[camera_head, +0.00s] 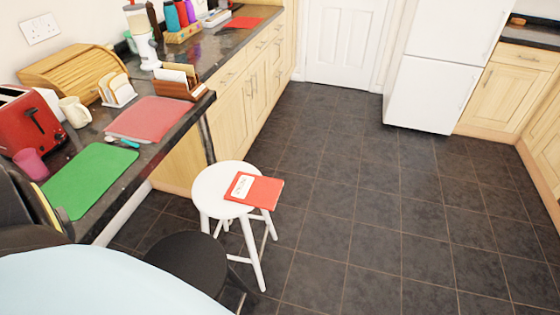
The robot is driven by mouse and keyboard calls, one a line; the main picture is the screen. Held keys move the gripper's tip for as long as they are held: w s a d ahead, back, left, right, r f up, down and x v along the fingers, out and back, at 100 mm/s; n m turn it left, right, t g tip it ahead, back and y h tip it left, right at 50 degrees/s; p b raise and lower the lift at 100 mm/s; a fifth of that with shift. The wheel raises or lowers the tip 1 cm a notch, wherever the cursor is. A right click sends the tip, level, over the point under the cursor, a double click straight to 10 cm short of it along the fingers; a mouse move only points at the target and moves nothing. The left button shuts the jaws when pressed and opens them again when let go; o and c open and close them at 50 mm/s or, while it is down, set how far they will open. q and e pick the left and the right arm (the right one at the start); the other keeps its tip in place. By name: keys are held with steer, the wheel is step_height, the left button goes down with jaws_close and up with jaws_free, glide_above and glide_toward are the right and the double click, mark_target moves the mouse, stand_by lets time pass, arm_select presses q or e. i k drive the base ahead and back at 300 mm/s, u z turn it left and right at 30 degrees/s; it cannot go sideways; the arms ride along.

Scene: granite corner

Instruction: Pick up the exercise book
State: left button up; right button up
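A red exercise book (262,191) with a white label lies flat on the seat of a white round stool (212,189). It sits on the right part of the seat, and its right edge sticks out past the rim. The stool stands on the dark tiled floor beside the counter end. Neither of my grippers is in view.
The dark counter (93,207) on the left holds a green board (92,180), a red board (151,118), a red toaster (27,122) and a wooden bread bin (70,71). A black stool (186,264) and a pale blue surface (90,285) are near. The tiled floor (360,200) to the right is clear.

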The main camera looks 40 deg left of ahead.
mark_target(251, 190)
steer(key=i, duration=0.95)
steer(key=u, duration=2.9)
